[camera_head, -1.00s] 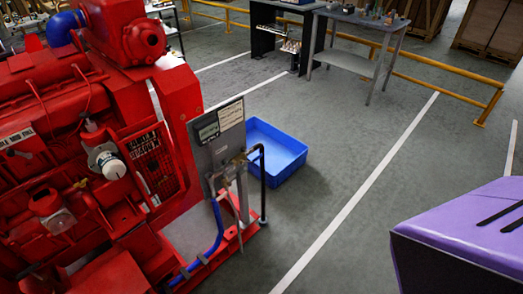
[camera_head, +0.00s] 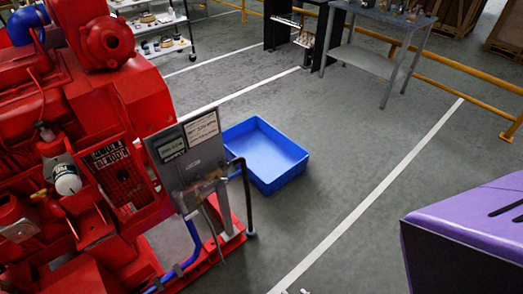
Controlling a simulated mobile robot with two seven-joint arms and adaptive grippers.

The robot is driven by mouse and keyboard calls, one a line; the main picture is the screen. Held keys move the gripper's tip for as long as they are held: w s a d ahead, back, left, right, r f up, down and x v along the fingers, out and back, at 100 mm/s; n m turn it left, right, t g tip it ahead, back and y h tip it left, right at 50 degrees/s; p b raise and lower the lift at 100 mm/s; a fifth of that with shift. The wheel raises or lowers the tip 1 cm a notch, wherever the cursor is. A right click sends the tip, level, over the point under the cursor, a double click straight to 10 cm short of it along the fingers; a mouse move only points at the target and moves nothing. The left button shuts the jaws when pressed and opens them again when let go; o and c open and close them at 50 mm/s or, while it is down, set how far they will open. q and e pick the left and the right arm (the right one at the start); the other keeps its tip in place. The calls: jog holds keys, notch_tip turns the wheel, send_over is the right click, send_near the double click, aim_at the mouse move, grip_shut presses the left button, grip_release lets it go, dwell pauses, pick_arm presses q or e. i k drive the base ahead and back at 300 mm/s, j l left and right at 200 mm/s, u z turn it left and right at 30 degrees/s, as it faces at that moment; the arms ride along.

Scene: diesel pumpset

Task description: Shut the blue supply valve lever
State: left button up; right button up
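A grey upright panel (camera_head: 190,155) with two labels stands at the right end of the red pumpset (camera_head: 75,130). Pipework with a valve-like fitting (camera_head: 208,187) is in front of the panel. A dark bent pipe (camera_head: 243,195) rises beside it on the right. A blue hose (camera_head: 192,243) runs from the fitting down to the red base. I cannot make out the blue lever or its position at this size.
A blue tub (camera_head: 265,155) lies on the floor just behind and right of the panel. A grey table (camera_head: 385,45) and a yellow rail (camera_head: 460,66) are at the back. The grey floor (camera_head: 350,140) between the tub and the white line (camera_head: 370,210) is clear.

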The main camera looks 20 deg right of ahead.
aim_at(231, 177)
jog(key=i+l, duration=0.1)
jog(key=l, duration=0.35)
jog(key=i+l, duration=0.1)
jog(key=l, duration=0.35)
jog(key=i+l, duration=0.1)
jog(key=l, duration=0.35)
jog(key=i+l, duration=0.1)
jog(key=l, duration=0.35)
